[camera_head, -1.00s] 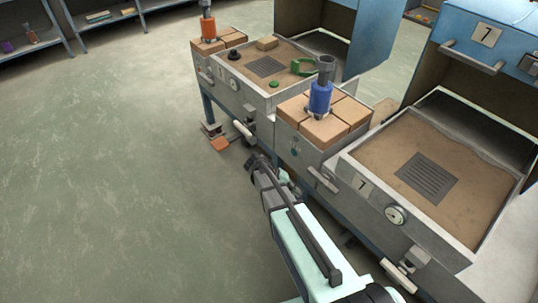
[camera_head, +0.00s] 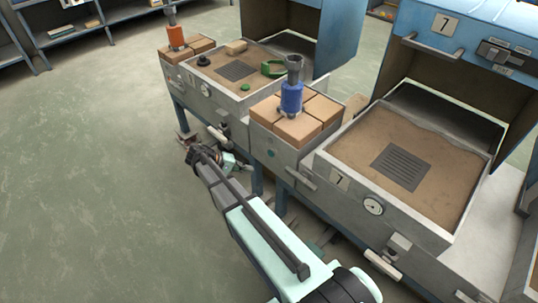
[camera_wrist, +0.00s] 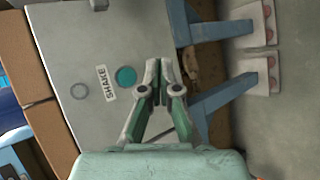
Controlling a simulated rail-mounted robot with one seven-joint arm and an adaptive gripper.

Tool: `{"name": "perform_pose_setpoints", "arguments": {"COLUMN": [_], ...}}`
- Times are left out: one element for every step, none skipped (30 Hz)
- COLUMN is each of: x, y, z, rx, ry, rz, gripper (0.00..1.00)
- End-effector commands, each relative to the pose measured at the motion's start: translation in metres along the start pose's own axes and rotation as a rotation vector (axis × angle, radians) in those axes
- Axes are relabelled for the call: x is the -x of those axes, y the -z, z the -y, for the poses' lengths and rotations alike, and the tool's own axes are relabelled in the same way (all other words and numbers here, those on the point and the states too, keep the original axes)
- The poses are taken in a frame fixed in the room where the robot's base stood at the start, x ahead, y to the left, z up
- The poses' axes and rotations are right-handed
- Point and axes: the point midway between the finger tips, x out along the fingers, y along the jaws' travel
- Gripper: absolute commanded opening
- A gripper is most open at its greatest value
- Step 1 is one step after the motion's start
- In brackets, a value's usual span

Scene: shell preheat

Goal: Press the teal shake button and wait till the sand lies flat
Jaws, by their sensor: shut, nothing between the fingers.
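The teal shake button (camera_wrist: 126,76) sits beside a SHAKE label on a grey panel in the wrist view. In the head view it is a small teal dot (camera_head: 271,153) on the front below the blue cylinder. My gripper (camera_wrist: 159,68) is shut and empty; its tips appear just right of the button in the wrist view, and I cannot tell their distance from the panel. In the head view my gripper (camera_head: 190,147) is left of the button. Brown sand (camera_head: 375,140) fills the box marked 7, with a wavy far edge. The left box also holds sand (camera_head: 265,85).
The blue cylinder (camera_head: 291,97) stands among tan blocks (camera_head: 298,127). An orange cylinder (camera_head: 176,36) stands on similar blocks farther back. Handles (camera_head: 301,178) stick out from the fronts. Blue legs (camera_wrist: 215,97) stand near my gripper. Open floor (camera_head: 90,180) lies to the left.

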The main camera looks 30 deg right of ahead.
Motion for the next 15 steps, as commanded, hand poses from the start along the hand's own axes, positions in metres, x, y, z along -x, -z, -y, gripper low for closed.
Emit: {"name": "perform_pose_setpoints", "arguments": {"x": [-0.001,-0.002,-0.003,-0.004,-0.006,-0.008,-0.011,-0.013,-0.016,-0.019,-0.022,-0.025,-0.028,-0.031,-0.035], "y": [0.001,0.001,0.003,0.004,0.005,0.006,0.008,0.01,0.012,0.014,0.016,0.019,0.021,0.023,0.026], "z": [-0.001,-0.001,-0.002,-0.003,-0.004,-0.006,-0.007,-0.009,-0.012,-0.013,-0.015,-0.018,-0.02,-0.022,-0.025], "rx": [0.0,0.0,0.0,-0.001,-0.001,-0.001,-0.001,-0.001,-0.001,0.0,0.0,-0.001,-0.001,-0.001,-0.001], "ry": [0.0,0.0,0.0,0.0,0.0,0.0,0.0,0.001,0.001,0.001,0.001,0.001,0.001,0.001,0.001], "rz": [0.0,0.0,0.001,0.001,0.001,0.001,0.002,0.002,0.002,0.001,0.001,0.002,0.002,0.003,0.002], "gripper": [0.0,0.0,0.0,0.0,0.0,0.0,0.0,0.0,0.0,0.0,0.0,0.0,0.0,0.0,0.0]}}
